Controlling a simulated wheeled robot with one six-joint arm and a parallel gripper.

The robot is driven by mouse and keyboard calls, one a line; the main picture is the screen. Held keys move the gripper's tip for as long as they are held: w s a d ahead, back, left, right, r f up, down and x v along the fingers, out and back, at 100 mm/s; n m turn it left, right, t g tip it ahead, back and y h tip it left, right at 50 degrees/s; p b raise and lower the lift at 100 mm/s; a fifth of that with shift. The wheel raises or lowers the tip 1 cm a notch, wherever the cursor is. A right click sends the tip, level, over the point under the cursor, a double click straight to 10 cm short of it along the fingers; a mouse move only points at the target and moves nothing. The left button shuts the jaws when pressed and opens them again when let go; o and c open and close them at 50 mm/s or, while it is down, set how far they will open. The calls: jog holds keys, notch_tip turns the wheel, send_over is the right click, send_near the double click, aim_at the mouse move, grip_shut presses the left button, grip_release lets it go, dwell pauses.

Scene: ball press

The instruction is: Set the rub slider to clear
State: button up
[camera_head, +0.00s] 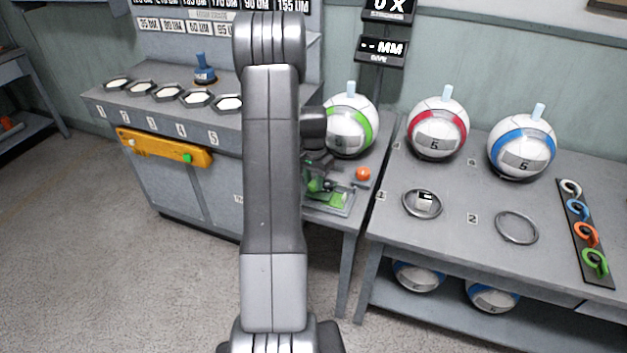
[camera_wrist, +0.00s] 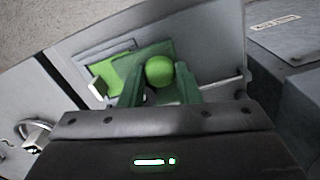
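In the wrist view, a round green knob (camera_wrist: 159,70) shows between the two green-looking fingers of my gripper (camera_wrist: 160,82). It sits over a small fixture with a bright green plate (camera_wrist: 107,72). The fingers stand apart on either side of the knob, and I cannot tell whether they press on it. In the head view, my gripper (camera_head: 317,168) is low over the green fixture (camera_head: 328,196) on the small middle table, partly hidden by my arm. No slider label or clear mark is readable, so I cannot tell which part is the rub slider.
An orange ball (camera_head: 363,174) is at the fixture's right. A green-striped ball (camera_head: 348,127) stands just behind. The right table holds a red-striped ball (camera_head: 438,123), a blue-striped ball (camera_head: 522,149) and rings. A yellow bar (camera_head: 165,148) fronts the left bench.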

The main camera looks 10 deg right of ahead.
grip_shut()
jog(key=w+a, duration=0.1)
jog(key=a, duration=0.1)
jog(key=w+a, duration=0.3)
jog(key=a, duration=0.1)
jog(key=shift+w+a+b, duration=0.3)
jog(key=shift+w+a, duration=0.1)
jog(key=shift+r, duration=0.1)
jog(key=o, duration=0.6)
grip_release()
jog(key=o, duration=0.4)
jog(key=shift+a, duration=0.2)
jog(key=shift+c, duration=0.2)
notch_tip(320, 180, up, 7)
jog(key=shift+r, duration=0.2)
